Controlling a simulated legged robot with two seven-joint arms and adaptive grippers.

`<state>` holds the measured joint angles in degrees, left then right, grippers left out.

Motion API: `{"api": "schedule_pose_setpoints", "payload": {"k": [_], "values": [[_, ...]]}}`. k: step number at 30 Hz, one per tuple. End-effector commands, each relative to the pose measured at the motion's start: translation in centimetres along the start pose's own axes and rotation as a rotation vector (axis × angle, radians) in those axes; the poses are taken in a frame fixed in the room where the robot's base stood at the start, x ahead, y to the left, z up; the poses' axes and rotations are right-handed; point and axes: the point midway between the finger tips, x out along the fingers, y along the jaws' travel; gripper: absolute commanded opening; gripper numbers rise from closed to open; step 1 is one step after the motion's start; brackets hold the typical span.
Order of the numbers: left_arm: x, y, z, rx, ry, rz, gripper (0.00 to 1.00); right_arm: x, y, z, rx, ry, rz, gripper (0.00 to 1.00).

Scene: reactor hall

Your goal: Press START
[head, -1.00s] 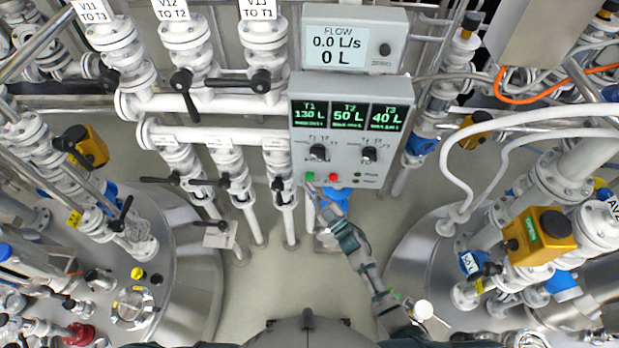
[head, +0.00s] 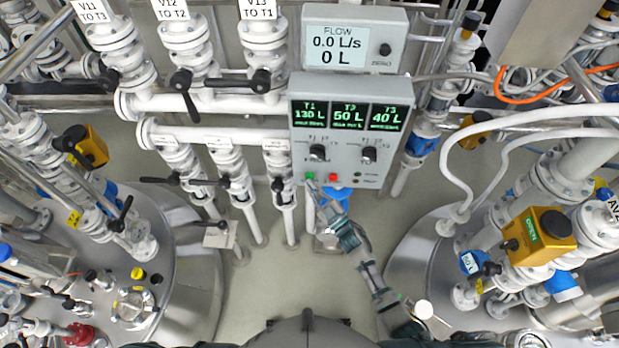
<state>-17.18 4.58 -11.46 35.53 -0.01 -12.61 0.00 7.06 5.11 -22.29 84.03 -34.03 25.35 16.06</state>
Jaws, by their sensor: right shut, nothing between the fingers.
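The green button (head: 310,176), which I take to be START, is at the lower left of the grey control panel (head: 298,140). Its lettering is too small to read. A red button (head: 333,177) sits to its right. My right gripper (head: 312,184) is shut and empty, with its tip just below the green button and overlapping its lower edge. I cannot tell whether it touches the button. My left gripper is not in view.
Above the buttons are two selector knobs (head: 318,152) and a display (head: 347,115) reading 130 L, 50 L and 40 L. The flow meter (head: 338,48) above reads 0.0 L/s and 0 L. Valve pipes with black handles stand close on the left.

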Motion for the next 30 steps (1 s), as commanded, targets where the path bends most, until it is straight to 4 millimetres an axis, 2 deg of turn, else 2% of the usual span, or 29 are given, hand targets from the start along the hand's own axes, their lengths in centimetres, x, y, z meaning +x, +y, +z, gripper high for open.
{"api": "schedule_pose_setpoints", "payload": {"k": [30], "values": [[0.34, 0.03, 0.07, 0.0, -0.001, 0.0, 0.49, 0.64, 0.46, 0.53, 0.001, -0.001, 0.0, 0.0]]}}
